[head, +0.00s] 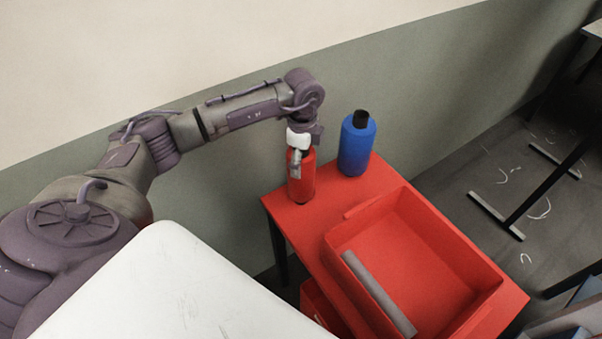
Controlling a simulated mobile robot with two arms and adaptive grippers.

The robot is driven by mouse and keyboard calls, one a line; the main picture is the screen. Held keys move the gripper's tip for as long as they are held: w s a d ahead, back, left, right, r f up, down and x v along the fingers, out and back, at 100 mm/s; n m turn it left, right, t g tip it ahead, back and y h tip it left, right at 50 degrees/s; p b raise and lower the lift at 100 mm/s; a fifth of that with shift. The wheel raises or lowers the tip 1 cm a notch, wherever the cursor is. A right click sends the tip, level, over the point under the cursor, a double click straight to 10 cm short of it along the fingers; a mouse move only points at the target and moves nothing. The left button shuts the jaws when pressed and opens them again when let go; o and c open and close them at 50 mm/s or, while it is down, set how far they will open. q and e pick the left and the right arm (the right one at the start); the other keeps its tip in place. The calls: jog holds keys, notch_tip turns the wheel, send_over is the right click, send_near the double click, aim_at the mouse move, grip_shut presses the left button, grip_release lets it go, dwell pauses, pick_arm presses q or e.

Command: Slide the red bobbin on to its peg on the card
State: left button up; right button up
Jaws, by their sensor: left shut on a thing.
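The red bobbin (304,187) is upright near the far left corner of the red table. My left gripper (295,163) comes down from above and is shut on its upper part, hiding the top. A dark end shows under the bobbin, close to the tabletop; I cannot tell whether it touches. I cannot make out a card or a free peg for the red bobbin. My right gripper is not in view.
A blue bobbin (357,146) with a black top stands upright just right of the red one. A red tray (345,220) with a grey bar (378,293) in it covers much of the red table (275,204). A wall is behind. Dark-legged furniture stands at right.

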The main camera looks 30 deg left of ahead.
pick_arm(q)
jog(key=shift+r, duration=0.25)
notch_tip(320, 180, up, 19)
jog(key=p, duration=1.4)
dwell(0.5)
